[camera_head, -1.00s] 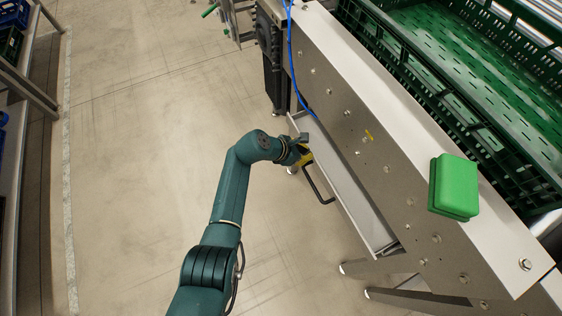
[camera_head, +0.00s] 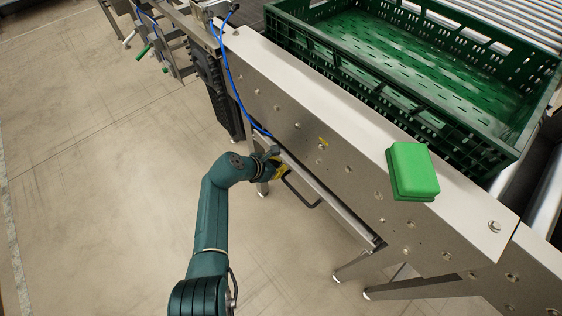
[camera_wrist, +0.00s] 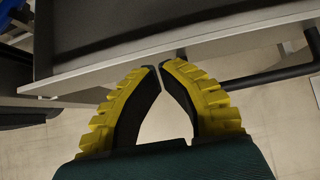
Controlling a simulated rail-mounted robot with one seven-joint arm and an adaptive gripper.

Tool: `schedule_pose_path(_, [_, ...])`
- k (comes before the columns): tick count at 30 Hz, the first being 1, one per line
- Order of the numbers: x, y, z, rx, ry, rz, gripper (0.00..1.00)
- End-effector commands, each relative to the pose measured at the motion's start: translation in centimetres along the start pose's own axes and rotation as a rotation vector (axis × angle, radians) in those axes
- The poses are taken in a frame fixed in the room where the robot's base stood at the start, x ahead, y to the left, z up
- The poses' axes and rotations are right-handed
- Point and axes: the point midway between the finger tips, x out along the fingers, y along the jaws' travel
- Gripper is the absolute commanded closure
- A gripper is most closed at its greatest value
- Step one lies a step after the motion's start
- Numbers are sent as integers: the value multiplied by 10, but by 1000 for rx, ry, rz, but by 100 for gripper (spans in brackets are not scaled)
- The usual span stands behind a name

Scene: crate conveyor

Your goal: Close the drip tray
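The drip tray (camera_head: 335,203) is a pale metal tray under the side of the conveyor, with only a narrow strip showing out from the frame. Its black bar handle (camera_head: 301,198) sticks out from the front. My gripper (camera_head: 279,171), with yellow fingers, is at the tray's front, beside the handle's far end. In the wrist view the two fingertips (camera_wrist: 159,67) nearly meet, with nothing seen between them. They are at the tray's pale front edge (camera_wrist: 220,47); whether they touch it I cannot tell. The handle (camera_wrist: 270,76) is to their right, apart from the fingers.
The conveyor's metal side (camera_head: 300,120) rises above the tray and carries a green box (camera_head: 413,170). A green crate (camera_head: 390,85) sits on the conveyor. A blue cable (camera_head: 232,85) hangs down near the tray's far end. Conveyor legs (camera_head: 355,267) stand at the near end. The floor at left is clear.

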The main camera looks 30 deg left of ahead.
Motion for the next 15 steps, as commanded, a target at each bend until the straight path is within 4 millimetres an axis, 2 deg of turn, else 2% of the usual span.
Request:
schedule_pose_path(1, [-12, -1, 0, -4, 1, -1, 100])
schedule_pose_path(4, [-28, -4, -12, -2, 2, -5, 100])
schedule_pose_path(9, [-74, -2, -10, 3, -1, -2, 100])
schedule_pose_path(15, [-110, -3, -14, 3, -1, -3, 100])
